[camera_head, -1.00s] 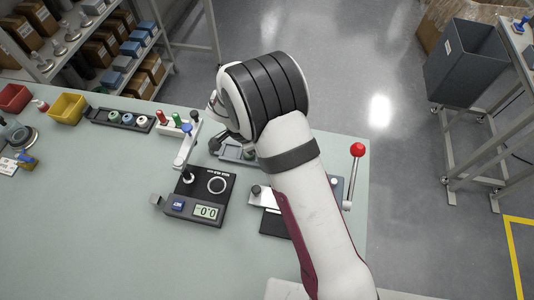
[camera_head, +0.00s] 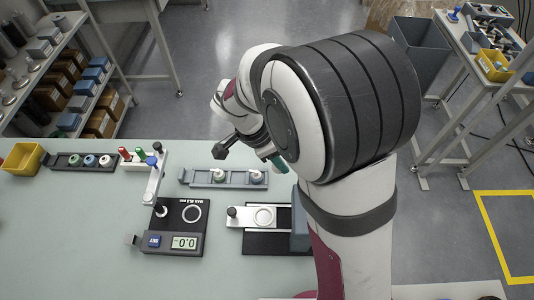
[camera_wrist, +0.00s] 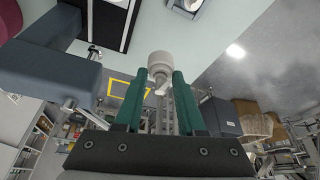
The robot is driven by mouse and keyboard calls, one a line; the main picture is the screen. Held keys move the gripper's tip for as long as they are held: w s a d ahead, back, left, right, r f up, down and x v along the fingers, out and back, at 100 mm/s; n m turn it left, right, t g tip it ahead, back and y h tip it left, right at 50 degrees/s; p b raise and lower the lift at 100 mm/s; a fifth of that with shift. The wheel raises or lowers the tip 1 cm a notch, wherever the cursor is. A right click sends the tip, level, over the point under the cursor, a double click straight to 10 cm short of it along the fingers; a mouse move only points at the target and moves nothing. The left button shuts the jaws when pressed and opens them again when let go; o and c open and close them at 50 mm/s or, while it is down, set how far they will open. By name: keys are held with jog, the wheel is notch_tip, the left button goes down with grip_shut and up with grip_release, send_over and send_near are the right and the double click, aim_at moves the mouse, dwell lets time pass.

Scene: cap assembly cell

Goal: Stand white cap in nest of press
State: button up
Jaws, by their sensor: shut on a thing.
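My gripper (camera_wrist: 165,78) is shut on the white cap (camera_wrist: 161,62), which sits between the tips of its green fingers in the wrist view. In the head view my arm hides most of the gripper; one green finger (camera_head: 278,163) shows right of the grey rail, and the held cap cannot be seen. The press (camera_head: 301,228) stands in front of the rail, partly behind my arm. Its pale plate with the ring-shaped nest (camera_head: 264,216) is in view and looks empty. The cap is apart from the nest.
The grey rail (camera_head: 203,180) holds white caps. A gauge with a display (camera_head: 184,242) stands left of the press, with a post beside it. The front left table is clear.

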jog(key=s+a+m+g, duration=0.25)
jog(key=s+m, duration=0.35)
jog(key=s, duration=0.3)
jog(key=shift+m, duration=0.4)
jog(key=shift+a+f, duration=0.15)
jog(key=shift+f, duration=1.1)
jog(key=shift+a+f, duration=0.2)
jog(key=shift+f, duration=1)
jog(key=shift+a+f, duration=0.15)
jog(key=shift+f, duration=1.1)
jog(key=shift+f, duration=0.15)
jog(key=shift+f, duration=0.1)
jog(key=shift+f, duration=0.3)
jog(key=shift+f, duration=0.1)
